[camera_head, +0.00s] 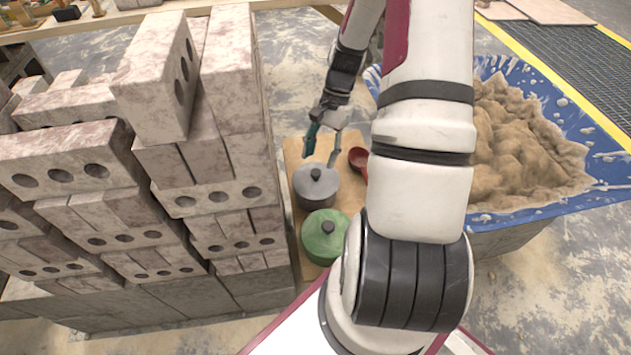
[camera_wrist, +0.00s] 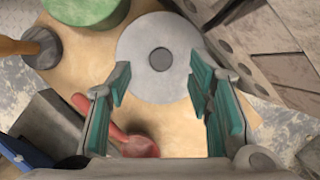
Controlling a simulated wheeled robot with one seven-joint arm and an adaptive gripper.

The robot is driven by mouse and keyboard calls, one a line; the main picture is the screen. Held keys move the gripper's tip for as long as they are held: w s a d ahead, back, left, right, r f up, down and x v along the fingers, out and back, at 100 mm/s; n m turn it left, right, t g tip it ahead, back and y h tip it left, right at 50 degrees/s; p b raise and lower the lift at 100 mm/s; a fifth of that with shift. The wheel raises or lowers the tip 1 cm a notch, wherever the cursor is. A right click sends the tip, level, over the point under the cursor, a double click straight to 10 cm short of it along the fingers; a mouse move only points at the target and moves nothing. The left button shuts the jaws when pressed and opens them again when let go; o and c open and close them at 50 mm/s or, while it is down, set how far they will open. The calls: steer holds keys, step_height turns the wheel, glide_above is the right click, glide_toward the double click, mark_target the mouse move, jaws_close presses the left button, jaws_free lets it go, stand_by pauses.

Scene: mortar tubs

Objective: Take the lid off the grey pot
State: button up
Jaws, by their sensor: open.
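The grey pot (camera_head: 327,211) stands on a wooden board with its grey lid (camera_head: 304,187) on top. The lid has a dark round knob (camera_head: 316,174). In the wrist view the lid (camera_wrist: 135,50) is seen from above, with its knob (camera_wrist: 160,59) between and beyond the fingertips. My gripper (camera_head: 322,148) is open and empty, above and behind the pot in the head view. In the wrist view its two green-padded fingers (camera_wrist: 160,82) are spread wide, apart from the knob.
A green lidded pot (camera_head: 322,240) stands in front of the grey pot. A red ladle (camera_head: 358,160) lies on the board (camera_head: 294,150). Stacked bricks (camera_head: 232,150) rise close on the left. A blue-lined tub of mortar (camera_head: 520,150) is on the right.

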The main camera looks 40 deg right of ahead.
mark_target(316, 171)
steer(key=b+x, duration=0.1)
steer(key=x, duration=0.2)
steer(key=b+x, duration=0.1)
steer(key=x, duration=0.1)
steer(key=shift+w+d+f+b, duration=0.1)
steer(key=shift+d+f+b, duration=0.15)
steer(key=shift+b, duration=0.1)
jaws_close()
